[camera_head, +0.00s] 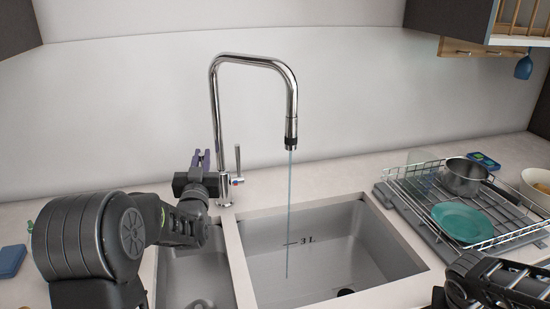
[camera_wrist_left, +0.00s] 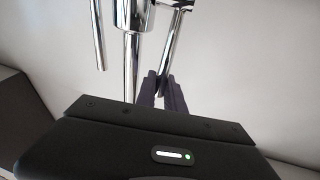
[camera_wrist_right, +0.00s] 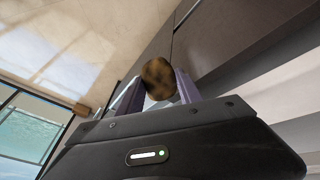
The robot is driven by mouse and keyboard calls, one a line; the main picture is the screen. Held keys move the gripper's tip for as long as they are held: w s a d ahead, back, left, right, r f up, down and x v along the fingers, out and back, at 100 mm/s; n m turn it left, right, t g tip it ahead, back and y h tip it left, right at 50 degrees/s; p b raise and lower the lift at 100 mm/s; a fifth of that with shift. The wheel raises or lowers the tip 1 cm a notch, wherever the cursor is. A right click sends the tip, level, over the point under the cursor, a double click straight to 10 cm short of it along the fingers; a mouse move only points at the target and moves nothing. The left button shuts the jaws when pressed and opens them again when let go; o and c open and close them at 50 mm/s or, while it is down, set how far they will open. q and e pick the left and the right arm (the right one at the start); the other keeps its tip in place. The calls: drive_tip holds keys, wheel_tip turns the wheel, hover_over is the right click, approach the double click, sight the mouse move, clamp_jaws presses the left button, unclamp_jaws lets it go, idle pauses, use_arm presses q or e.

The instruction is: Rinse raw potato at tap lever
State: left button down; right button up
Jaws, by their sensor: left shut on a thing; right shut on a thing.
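The chrome tap (camera_head: 214,110) stands behind the sink, and a thin stream of water (camera_head: 289,210) runs from its spout into the right basin. Its tap lever (camera_head: 238,160) stands upright beside the riser. My left gripper (camera_head: 200,159) shows just left of the tap. In the left wrist view, its fingers (camera_wrist_left: 163,80) are closed at the free end of the lever (camera_wrist_left: 176,45). In the right wrist view, my right gripper (camera_wrist_right: 158,88) is shut on the brown, mottled raw potato (camera_wrist_right: 159,79). The potato is not visible in the head view.
The sink has a large right basin (camera_head: 350,245) and a smaller left basin (camera_head: 190,270). A wire dish rack (camera_head: 495,240) with a pot (camera_head: 462,178) and a teal plate (camera_head: 460,221) stands at right. A blue item (camera_head: 11,261) lies at far left.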

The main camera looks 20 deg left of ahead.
use_arm(q)
drive_tip(key=c, duration=1.4)
unclamp_jaws()
drive_tip(key=shift+c, duration=0.2)
drive_tip(key=shift+s, duration=0.15)
